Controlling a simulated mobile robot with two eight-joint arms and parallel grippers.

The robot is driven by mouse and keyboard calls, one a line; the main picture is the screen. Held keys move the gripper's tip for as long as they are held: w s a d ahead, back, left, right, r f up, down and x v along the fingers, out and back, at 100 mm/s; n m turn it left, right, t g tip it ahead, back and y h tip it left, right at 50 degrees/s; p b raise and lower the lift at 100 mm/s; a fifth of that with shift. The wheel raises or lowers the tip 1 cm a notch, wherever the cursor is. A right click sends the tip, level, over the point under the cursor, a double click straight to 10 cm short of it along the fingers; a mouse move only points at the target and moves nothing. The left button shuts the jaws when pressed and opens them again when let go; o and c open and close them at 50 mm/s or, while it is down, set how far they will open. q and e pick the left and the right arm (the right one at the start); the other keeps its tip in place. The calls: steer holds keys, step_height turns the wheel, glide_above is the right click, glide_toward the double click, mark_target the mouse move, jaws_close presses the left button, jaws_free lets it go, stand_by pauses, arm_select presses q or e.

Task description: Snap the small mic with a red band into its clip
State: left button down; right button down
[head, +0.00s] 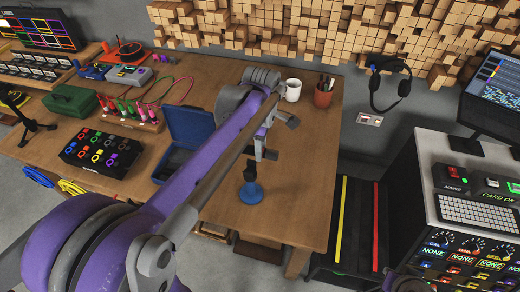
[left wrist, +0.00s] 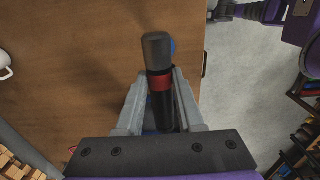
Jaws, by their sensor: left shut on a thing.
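The small mic, dark with a red band (left wrist: 160,82) and a grey head, is between the fingers of my left gripper (left wrist: 160,103) in the left wrist view. The gripper is shut on it, and the head sticks out past the fingertips. In the head view my left gripper (head: 265,150) is over the front part of the table. Just below it stands a round blue base (head: 251,194) with a dark upright top, perhaps the clip's stand. Whether the mic touches it cannot be told. My right gripper (left wrist: 222,11) shows small at the top of the left wrist view; its jaws are unclear.
An open blue case (head: 190,125) lies left of the stand, partly behind my left arm. A white mug (head: 293,90) and a pen cup (head: 323,97) stand at the back of the wooden table (head: 305,170). The table's right part is mostly clear.

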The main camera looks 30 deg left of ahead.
arm_select(q)
steer(key=shift+d+r, duration=0.1)
steer(key=shift+d, duration=0.05)
steer(key=shift+a, duration=0.35)
arm_select(e)
steer(key=shift+a, duration=0.2)
arm_select(q)
steer(key=shift+d+f, duration=0.1)
steer(key=shift+f, duration=0.1)
